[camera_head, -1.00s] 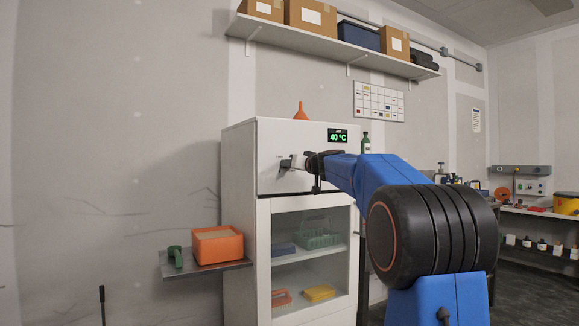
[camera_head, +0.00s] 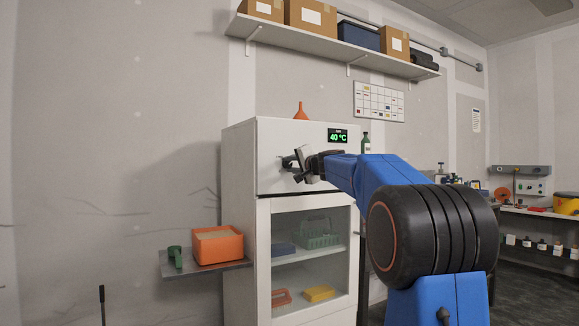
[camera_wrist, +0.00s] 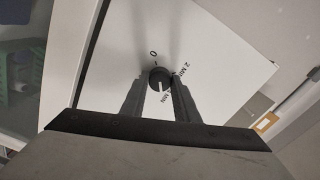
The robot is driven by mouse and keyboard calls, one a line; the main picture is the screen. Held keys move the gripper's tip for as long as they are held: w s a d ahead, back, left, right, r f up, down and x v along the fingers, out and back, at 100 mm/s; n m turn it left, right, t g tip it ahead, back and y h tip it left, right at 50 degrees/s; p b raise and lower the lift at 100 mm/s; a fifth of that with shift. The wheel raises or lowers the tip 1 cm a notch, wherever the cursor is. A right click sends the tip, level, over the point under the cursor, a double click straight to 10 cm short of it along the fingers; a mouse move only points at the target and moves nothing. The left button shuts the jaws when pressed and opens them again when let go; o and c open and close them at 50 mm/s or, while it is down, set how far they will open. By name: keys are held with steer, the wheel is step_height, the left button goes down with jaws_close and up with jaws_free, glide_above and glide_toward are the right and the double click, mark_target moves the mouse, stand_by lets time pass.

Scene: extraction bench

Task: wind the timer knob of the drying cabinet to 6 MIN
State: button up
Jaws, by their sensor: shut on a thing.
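The drying cabinet (camera_head: 280,135) is a white upright box with a glass door below and a control panel above. Its timer knob (camera_wrist: 158,75) is small, round and dark with a pale mark, in the middle of the wrist view. Printed around it are "0", "2 MIN" and another "MIN" label whose number is partly hidden. The pale mark points roughly toward that partly hidden label. My gripper (camera_wrist: 160,84) is shut on the knob, one finger on each side. In the head view my gripper (camera_head: 291,163) is at the panel and covers the knob.
A green-lit display (camera_head: 338,136) reads 40 °C. An orange funnel (camera_head: 301,112) and a green bottle (camera_head: 366,143) are by the cabinet top. The wall at left is bare.

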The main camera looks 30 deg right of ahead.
steer(key=m, duration=0.7)
steer(key=shift+m, duration=0.4)
steer(key=m, duration=0.3)
steer(key=shift+m, duration=0.4)
steer(key=m, duration=0.3)
steer(key=shift+f+m, duration=0.1)
steer(key=shift+m, duration=0.3)
steer(key=o, duration=1.1)
steer(key=shift+d+m, duration=0.1)
steer(key=shift+m, duration=0.2)
steer(key=shift+s+d, duration=0.1)
steer(key=shift+s, duration=3.9)
